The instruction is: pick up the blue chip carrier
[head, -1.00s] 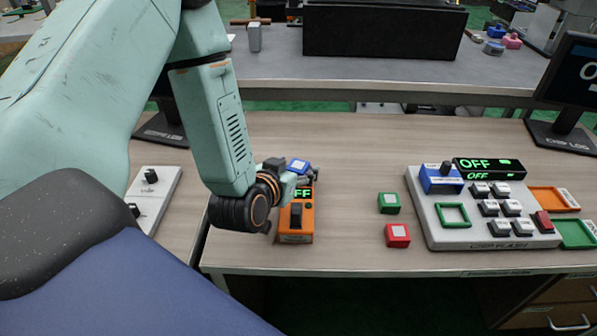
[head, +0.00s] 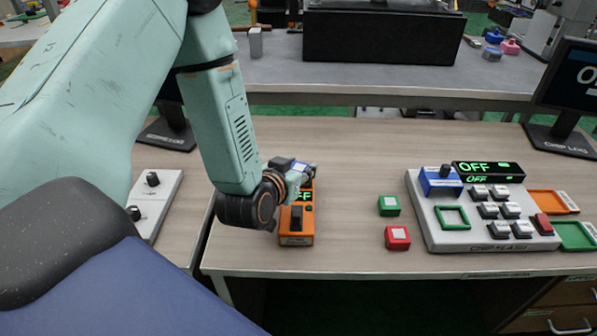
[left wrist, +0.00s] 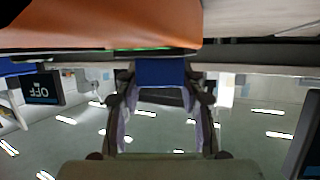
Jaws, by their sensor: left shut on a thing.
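The blue chip carrier (left wrist: 160,72) shows in the left wrist view as a blue block between the two fingers of my left gripper (left wrist: 160,95). The gripper is shut on it. In the head view the left gripper (head: 300,172) is at the back end of the orange lever box, and it largely hides the carrier. I cannot tell whether the carrier touches the box. My right gripper is in neither view.
The orange lever box (head: 296,226) with a green display stands under my wrist. Green (head: 389,205) and red (head: 397,237) blocks lie to its right. Further right is a grey keypad console (head: 433,220) with a blue unit. Bare tabletop lies between.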

